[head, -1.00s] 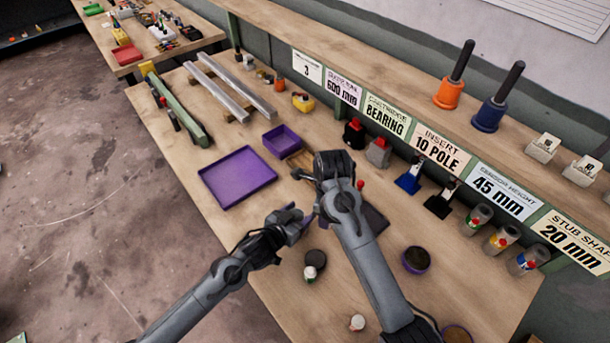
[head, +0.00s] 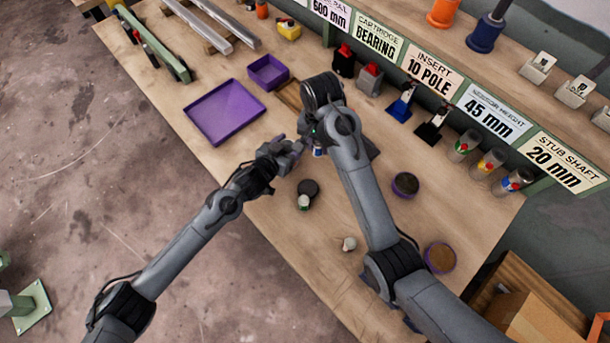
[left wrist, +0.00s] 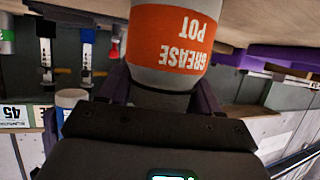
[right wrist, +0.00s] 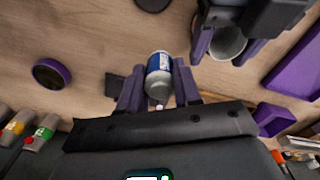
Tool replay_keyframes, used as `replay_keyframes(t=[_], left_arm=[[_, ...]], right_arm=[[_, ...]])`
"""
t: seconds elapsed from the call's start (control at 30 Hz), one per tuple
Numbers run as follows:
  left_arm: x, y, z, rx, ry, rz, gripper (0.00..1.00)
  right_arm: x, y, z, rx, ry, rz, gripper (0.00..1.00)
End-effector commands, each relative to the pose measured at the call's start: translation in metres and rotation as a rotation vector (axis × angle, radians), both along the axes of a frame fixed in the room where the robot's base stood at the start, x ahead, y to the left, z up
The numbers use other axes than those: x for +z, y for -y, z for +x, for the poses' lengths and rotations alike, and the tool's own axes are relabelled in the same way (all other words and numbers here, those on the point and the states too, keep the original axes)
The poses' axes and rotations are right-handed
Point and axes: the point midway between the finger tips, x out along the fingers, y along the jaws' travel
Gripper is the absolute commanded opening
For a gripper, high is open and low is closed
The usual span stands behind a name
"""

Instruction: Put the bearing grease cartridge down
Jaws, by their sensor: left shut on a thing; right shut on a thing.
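My right gripper (right wrist: 159,90) is shut on a small white cartridge with a blue label (right wrist: 159,72), its narrow tip toward the wrist. In the head view the cartridge (head: 318,151) shows just below my right wrist. My left gripper (head: 298,146) is close beside it, shut on a grey pot with an orange "GREASE POT" label (left wrist: 170,40). The pot's open top (right wrist: 228,44) shows between the left fingers in the right wrist view. I cannot tell whether the cartridge touches the bench or the pot.
A purple tray (head: 205,126) and a small purple bin (head: 268,76) stand left of the grippers. Labelled stations (head: 376,40) line the back.

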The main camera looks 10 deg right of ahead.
Motion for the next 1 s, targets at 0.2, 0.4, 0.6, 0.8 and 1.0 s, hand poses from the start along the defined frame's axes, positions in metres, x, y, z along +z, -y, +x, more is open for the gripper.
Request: replay_keyframes(t=[0.2, 0.4, 0.6, 0.8, 1.0], left_arm=[[-0.007, -0.002, -0.002, 0.001, -0.011, 0.010, 0.29], [-0.008, -0.002, -0.002, 0.001, -0.011, 0.010, 0.29], [-0.008, -0.002, -0.002, 0.001, -0.011, 0.010, 0.29], [-0.008, -0.002, -0.002, 0.001, -0.011, 0.010, 0.29], [-0.008, -0.002, -0.002, 0.001, -0.011, 0.010, 0.29]], right_arm=[[-0.038, -0.002, -0.004, -0.007, -0.018, 0.015, 0.00], [-0.058, -0.002, -0.003, -0.009, -0.015, 0.015, 0.00], [-0.070, -0.002, -0.003, -0.009, -0.018, 0.014, 0.00], [-0.094, -0.002, -0.003, -0.010, -0.018, 0.014, 0.00], [-0.098, -0.002, -0.003, -0.010, -0.014, 0.016, 0.00]])
